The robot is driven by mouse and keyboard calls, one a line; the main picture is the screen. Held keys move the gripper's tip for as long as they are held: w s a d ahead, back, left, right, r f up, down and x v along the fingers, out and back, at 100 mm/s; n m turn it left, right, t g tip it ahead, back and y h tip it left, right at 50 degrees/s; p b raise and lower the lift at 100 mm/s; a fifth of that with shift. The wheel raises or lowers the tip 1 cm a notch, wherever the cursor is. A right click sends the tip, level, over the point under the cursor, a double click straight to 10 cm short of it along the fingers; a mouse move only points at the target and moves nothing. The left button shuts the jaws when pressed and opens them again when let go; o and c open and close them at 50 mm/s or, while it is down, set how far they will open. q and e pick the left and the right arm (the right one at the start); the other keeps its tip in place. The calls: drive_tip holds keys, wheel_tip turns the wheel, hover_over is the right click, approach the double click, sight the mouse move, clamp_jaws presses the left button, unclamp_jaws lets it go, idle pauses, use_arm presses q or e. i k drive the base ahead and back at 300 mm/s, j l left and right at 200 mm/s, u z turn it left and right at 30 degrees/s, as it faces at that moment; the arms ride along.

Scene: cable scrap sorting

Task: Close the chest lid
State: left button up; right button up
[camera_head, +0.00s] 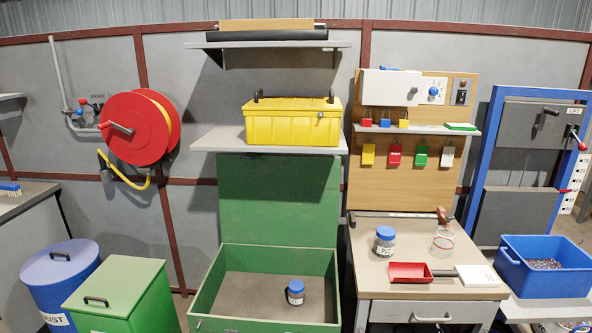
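The green chest (206,296) stands open on the floor at the lower middle. Its green lid (279,200) is raised upright behind it, below a wall shelf. A jar with a blue cap (296,292) stands inside the chest, toward the right on the grey-brown bottom. The front wall of the chest is cut by the bottom edge of the picture. Neither of my grippers is in view.
A grey shelf (215,140) with a yellow toolbox (291,122) sits just above the lid. A green bin (120,285) stands close on the left. A workbench (380,278) is on the right. The space above the chest opening is clear.

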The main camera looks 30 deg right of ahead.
sight(289, 200)
drive_tip(key=i+l+u, duration=0.1)
drive_tip(key=l+u, duration=0.2)
drive_tip(key=l, duration=0.5)
drive_tip(key=l+u, duration=0.3)
drive_tip(key=l, duration=0.55)
